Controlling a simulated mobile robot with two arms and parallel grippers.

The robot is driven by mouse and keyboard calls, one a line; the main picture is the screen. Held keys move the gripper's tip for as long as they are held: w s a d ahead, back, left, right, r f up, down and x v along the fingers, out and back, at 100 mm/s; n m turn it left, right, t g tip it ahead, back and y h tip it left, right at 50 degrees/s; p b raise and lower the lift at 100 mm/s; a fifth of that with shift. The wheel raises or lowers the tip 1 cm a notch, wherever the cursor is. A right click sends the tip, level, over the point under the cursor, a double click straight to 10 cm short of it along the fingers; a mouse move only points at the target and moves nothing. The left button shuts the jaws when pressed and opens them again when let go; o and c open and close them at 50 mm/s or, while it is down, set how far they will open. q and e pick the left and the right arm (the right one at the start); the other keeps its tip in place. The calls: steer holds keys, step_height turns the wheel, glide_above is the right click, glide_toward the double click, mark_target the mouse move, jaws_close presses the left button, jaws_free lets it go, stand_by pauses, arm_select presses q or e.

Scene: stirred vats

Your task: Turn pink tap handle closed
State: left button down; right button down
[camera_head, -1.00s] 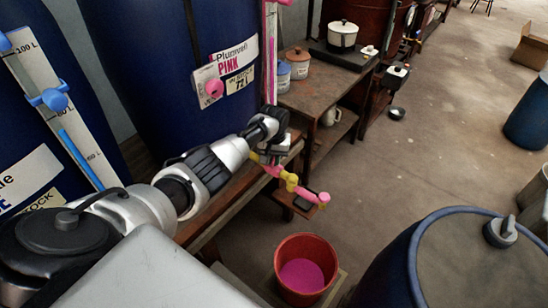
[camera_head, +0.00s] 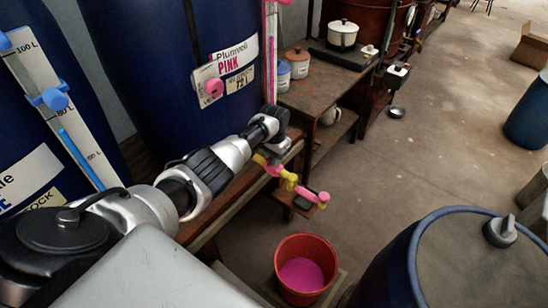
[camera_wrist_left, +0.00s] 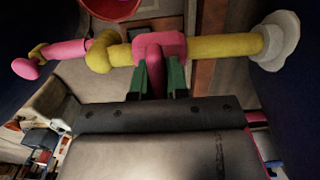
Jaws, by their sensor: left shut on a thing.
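The pink tap handle (camera_wrist_left: 158,50) sits on a yellow pipe (camera_wrist_left: 222,47) in the left wrist view. The pipe runs from a pale round flange (camera_wrist_left: 281,42) at the right to a pink spout end (camera_wrist_left: 30,68) at the left. My left gripper (camera_wrist_left: 157,78) has its green fingertips shut on the handle, one on each side. In the head view my left gripper (camera_head: 270,150) is at the tap, in front of the blue vat labelled PINK (camera_head: 160,60), and hides most of the handle. The yellow and pink outlet pipe (camera_head: 297,187) shows beyond it. My right gripper is not in view.
A red bucket (camera_head: 304,245) with pink liquid stands on the floor below the spout. A blue drum (camera_head: 400,270) stands at the lower right. A bench (camera_head: 310,98) with pots is behind the tap. Open floor lies to the right.

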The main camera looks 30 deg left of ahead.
arm_select(q)
steer(key=c, duration=1.1)
jaws_free()
step_height(320, 180, up, 11)
steer(key=shift+f+p, duration=0.1)
steer(key=shift+p, duration=0.45)
